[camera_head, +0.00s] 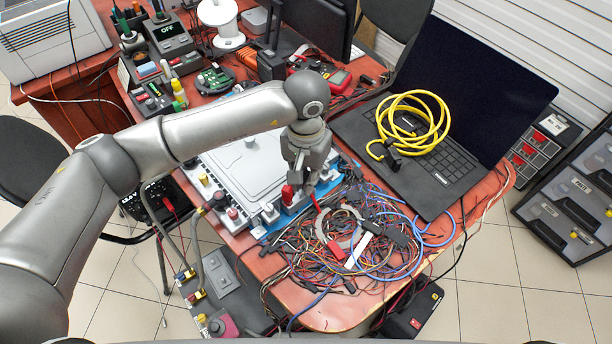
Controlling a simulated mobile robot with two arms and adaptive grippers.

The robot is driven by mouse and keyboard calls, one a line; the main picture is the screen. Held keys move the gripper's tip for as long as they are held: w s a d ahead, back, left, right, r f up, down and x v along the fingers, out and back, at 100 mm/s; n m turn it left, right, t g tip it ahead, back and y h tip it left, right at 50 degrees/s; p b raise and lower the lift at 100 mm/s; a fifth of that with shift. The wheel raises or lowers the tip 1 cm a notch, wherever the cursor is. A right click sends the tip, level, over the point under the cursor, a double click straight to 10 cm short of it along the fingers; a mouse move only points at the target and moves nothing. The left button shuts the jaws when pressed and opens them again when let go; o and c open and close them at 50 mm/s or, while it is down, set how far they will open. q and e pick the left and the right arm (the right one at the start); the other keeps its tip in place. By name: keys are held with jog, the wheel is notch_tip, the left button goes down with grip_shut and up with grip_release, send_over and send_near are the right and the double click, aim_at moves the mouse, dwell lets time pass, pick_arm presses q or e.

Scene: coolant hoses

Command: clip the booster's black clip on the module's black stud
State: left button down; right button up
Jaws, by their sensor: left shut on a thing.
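My left gripper (302,188) reaches down over the front right corner of the pale grey module (240,165). It is shut on a small piece that looks red (288,194), mostly hidden by the fingers. The module lies on the red table, with several coloured studs along its left and front edges. A grey box (228,285), perhaps the booster, sits below the table's left edge, with coloured fittings and grey hoses rising toward the module. I cannot single out its black clip. My right gripper is not in view.
A tangle of coloured wires (345,245) covers the table just right of and below my gripper. An open laptop (440,165) with a coiled yellow cable (418,120) lies to the right. A soldering station (165,40) and a white spool (222,22) stand at the back.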

pick_arm(q)
jog(key=c, duration=1.4)
grip_release()
jog(key=o, duration=0.3)
jog(key=shift+o, duration=0.2)
jog(key=shift+r+p, duration=1.55)
jog(key=shift+r, duration=2.95)
